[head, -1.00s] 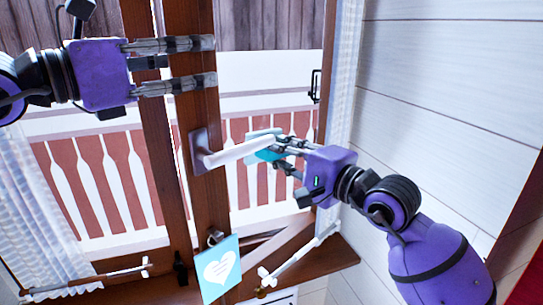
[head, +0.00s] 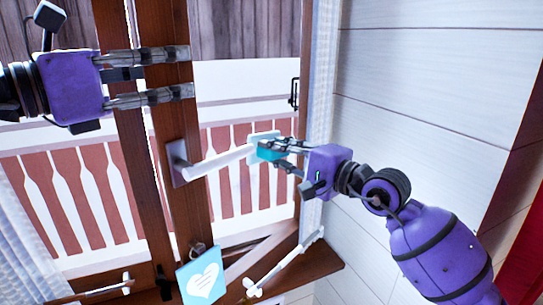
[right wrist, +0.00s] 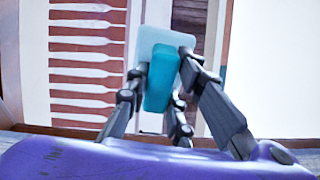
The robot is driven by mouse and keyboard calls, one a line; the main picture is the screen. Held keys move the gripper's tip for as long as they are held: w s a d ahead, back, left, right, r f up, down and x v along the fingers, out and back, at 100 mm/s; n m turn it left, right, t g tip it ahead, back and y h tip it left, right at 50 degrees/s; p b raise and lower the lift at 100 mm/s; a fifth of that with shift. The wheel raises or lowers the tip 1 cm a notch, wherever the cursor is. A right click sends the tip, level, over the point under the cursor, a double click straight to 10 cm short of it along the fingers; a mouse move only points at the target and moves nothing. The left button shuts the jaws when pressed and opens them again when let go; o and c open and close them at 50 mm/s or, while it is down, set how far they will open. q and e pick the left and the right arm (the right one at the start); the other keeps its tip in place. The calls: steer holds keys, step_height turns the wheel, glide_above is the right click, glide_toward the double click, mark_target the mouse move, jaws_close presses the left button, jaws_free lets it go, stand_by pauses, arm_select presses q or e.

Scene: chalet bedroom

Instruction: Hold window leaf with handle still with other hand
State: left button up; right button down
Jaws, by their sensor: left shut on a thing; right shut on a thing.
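The window leaf (head: 188,215) is a brown wooden upright frame with a white lever handle (head: 215,162) sticking out to the right. My left gripper (head: 190,73) is shut on the window leaf, its fingers lying across the wood above the handle. My right gripper (head: 276,155) is shut on a teal block (head: 268,152) with a paler face, at the handle's free end. I cannot tell whether the block touches the handle. The right wrist view shows the teal block (right wrist: 160,78) between the fingers; the handle cannot be made out there.
A blue card with a white heart (head: 203,276) hangs below the handle. A white stay bar (head: 290,262) lies along the wooden sill (head: 322,262). A black catch (head: 294,93) sits on the right frame. A white panelled wall is at the right, curtains on both sides.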

steer(key=shift+w+d, duration=0.5)
steer(key=shift+d, duration=0.05)
steer(key=v, duration=0.6)
stand_by(0.6)
steer(key=s+a+f, duration=0.6)
steer(key=s+a, duration=0.1)
steer(key=s, duration=0.1)
steer(key=shift+a, duration=0.15)
stand_by(0.5)
steer(key=shift+w+a, duration=0.25)
stand_by(0.5)
